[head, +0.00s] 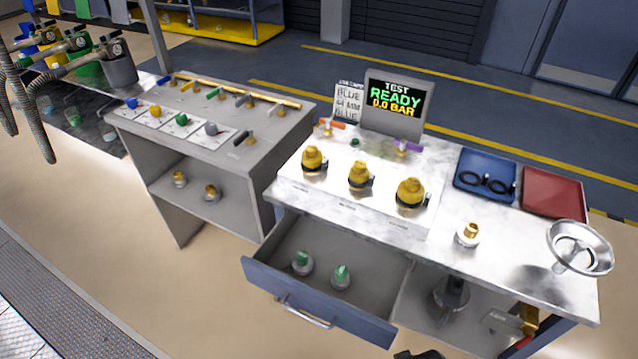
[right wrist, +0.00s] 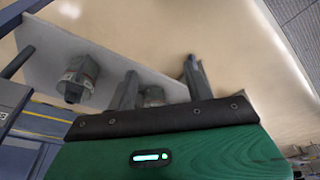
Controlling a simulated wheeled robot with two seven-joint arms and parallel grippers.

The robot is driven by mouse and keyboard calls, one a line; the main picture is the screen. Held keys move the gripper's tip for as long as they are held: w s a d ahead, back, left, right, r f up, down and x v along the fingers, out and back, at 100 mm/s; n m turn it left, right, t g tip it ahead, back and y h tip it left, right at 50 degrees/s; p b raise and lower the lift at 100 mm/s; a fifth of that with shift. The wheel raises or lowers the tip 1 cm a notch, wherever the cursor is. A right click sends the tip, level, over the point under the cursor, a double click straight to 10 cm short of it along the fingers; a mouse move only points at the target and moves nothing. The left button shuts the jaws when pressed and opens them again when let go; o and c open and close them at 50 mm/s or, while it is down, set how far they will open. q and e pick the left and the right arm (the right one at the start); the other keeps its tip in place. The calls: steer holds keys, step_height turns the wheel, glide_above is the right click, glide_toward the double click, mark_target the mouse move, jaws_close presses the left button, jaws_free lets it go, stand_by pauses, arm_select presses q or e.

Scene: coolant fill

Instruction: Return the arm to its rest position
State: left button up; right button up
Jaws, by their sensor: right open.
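My right gripper (right wrist: 160,78) shows in the right wrist view, its two grey fingers spread apart with nothing between them. The fingers stick out beyond the dark edge of the green wrist housing. A grey metal fitting (right wrist: 78,78) on a pale panel (right wrist: 45,50) lies to the left of the fingers. A second fitting (right wrist: 152,96) is partly hidden behind the housing, between the fingers. I cannot tell whether the fingers touch anything. In the head view only a small dark piece shows at the bottom edge, perhaps part of my right arm. My left gripper is not in view.
In the head view, an open drawer (head: 318,318) holds two green-topped fittings and juts from the marble-topped bench (head: 480,255). Three yellow-capped fittings stand on the bench. A screen (head: 394,103) reads READY, 0.0 BAR. A grey cart (head: 190,150) stands left; floor is clear in front.

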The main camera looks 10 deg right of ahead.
steer(key=s+d+f+g+b, duration=0.1)
steer(key=s+f, duration=0.3)
steer(key=f, duration=0.9)
steer(key=s+f+b, duration=0.2)
steer(key=s+f, duration=0.2)
steer(key=f, duration=0.9)
steer(key=s+d+f+g+b, duration=0.1)
steer(key=s+d+f, duration=0.2)
steer(key=s+f, duration=0.9)
steer(key=shift+s+f, duration=0.35)
steer(key=shift+s, duration=0.7)
steer(key=shift+a, duration=0.1)
steer(key=shift+c, duration=0.4)
